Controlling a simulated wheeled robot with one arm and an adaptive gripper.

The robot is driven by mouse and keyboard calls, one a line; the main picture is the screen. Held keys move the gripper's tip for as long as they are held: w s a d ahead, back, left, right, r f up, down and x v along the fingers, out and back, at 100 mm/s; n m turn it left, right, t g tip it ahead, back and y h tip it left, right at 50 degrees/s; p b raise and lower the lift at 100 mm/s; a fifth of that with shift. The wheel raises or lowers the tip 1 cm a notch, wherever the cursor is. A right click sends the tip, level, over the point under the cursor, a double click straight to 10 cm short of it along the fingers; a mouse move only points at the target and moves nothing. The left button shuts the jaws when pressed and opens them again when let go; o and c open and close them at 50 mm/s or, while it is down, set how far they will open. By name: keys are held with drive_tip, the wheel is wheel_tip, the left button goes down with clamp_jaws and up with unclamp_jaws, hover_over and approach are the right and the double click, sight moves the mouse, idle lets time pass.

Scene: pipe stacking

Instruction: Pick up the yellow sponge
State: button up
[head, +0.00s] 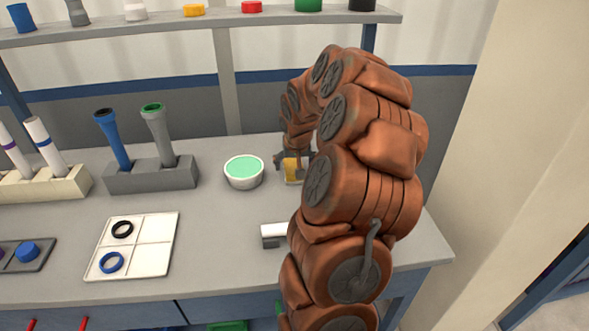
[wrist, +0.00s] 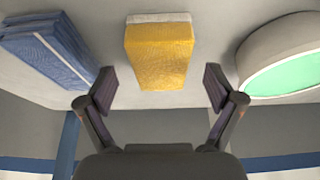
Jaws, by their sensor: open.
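The yellow sponge (wrist: 158,55) lies on the table in the wrist view, a yellow block with a white layer along one side. My gripper (wrist: 158,88) is open, with one finger toward each side of the sponge and a gap on both sides. The sponge lies slightly beyond the fingertips in that view, and I see no contact. In the head view the sponge (head: 292,170) shows at the back right of the table, partly hidden by my gripper (head: 291,162) and arm.
A white bowl with green contents (head: 244,172) stands just left of the sponge. A folded blue cloth (wrist: 45,48) lies on its other side. A grey rack (head: 152,177) with pipes and a white divided tray (head: 134,246) are further left. A shelf (head: 200,27) runs above the table's back.

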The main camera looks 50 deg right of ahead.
drive_tip(key=shift+x, duration=1.4)
drive_tip(key=shift+s, duration=0.1)
drive_tip(key=c, duration=1.1)
drive_tip(key=shift+c, duration=0.2)
drive_tip(key=shift+a+r, duration=0.1)
drive_tip(key=shift+r, duration=1.5)
drive_tip(key=shift+a+r+b, duration=0.15)
drive_tip(key=shift+b, duration=0.15)
drive_tip(key=s+a+b, duration=0.1)
drive_tip(key=a, duration=0.4)
drive_tip(key=s+a+r, duration=0.1)
drive_tip(key=s+a, duration=0.1)
drive_tip(key=a, duration=0.3)
drive_tip(key=s+a+b, duration=0.1)
drive_tip(key=s+a, duration=0.1)
drive_tip(key=a, duration=0.2)
drive_tip(key=shift+s+a+r+b, duration=0.1)
drive_tip(key=shift+a+r+b, duration=0.2)
drive_tip(key=shift+a, duration=0.1)
